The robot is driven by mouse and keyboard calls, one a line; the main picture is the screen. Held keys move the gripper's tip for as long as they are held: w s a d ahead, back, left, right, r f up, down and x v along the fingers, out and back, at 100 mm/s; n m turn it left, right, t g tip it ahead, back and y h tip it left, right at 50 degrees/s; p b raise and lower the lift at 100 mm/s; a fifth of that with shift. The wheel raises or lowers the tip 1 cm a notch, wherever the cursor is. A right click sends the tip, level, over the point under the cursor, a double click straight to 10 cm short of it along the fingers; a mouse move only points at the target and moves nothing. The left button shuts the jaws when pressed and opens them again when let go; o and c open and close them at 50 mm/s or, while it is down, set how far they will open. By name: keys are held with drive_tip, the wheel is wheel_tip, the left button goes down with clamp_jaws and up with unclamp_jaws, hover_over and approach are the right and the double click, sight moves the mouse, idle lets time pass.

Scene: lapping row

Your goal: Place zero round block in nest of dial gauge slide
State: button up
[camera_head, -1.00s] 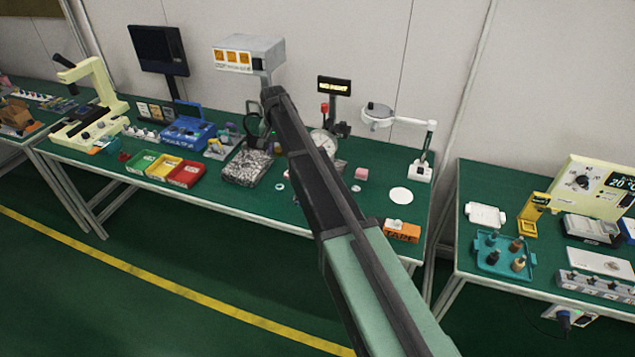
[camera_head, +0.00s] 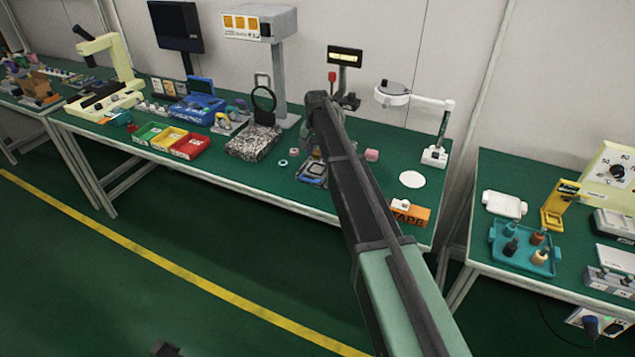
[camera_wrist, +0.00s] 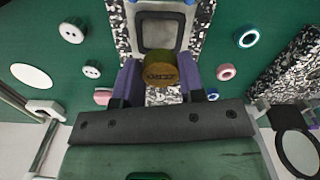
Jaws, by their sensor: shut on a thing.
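A brass-coloured round block (camera_wrist: 160,70) with dark marking on its face is between the two purple fingers of my gripper (camera_wrist: 160,78), which is shut on it. In the head view the slide (camera_head: 313,171) shows on the bench, left of my arm. My arm hides the fingers, the block and most of the dial gauge there.
White round parts (camera_wrist: 72,31) and ringed parts (camera_wrist: 248,38) lie around the slide in the wrist view. In the head view a speckled box (camera_head: 252,143) stands left of it. A pink block (camera_head: 371,155), a white disc (camera_head: 412,179) and an orange tape box (camera_head: 410,214) lie to the right.

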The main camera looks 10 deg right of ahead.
sight(317, 170)
drive_tip(key=shift+f, duration=0.5)
wheel_tip(317, 170, down, 5)
drive_tip(key=b, duration=0.4)
drive_tip(key=shift+r, duration=0.55)
drive_tip(key=shift+f, duration=0.25)
drive_tip(key=o, duration=1)
drive_tip(key=shift+r, duration=0.15)
wheel_tip(317, 170, up, 12)
drive_tip(key=p, duration=1.2)
drive_tip(key=shift+r+p, duration=0.25)
drive_tip(key=shift+p, duration=0.05)
drive_tip(key=s+n, duration=0.1)
drive_tip(key=s, duration=1.2)
drive_tip(key=s+n, duration=0.2)
drive_tip(key=s, duration=1.1)
drive_tip(key=s+n, duration=0.1)
drive_tip(key=s, duration=1.3)
drive_tip(key=shift+d+f+n, duration=0.1)
drive_tip(key=shift+f+n, duration=0.05)
drive_tip(key=shift+n, duration=0.15)
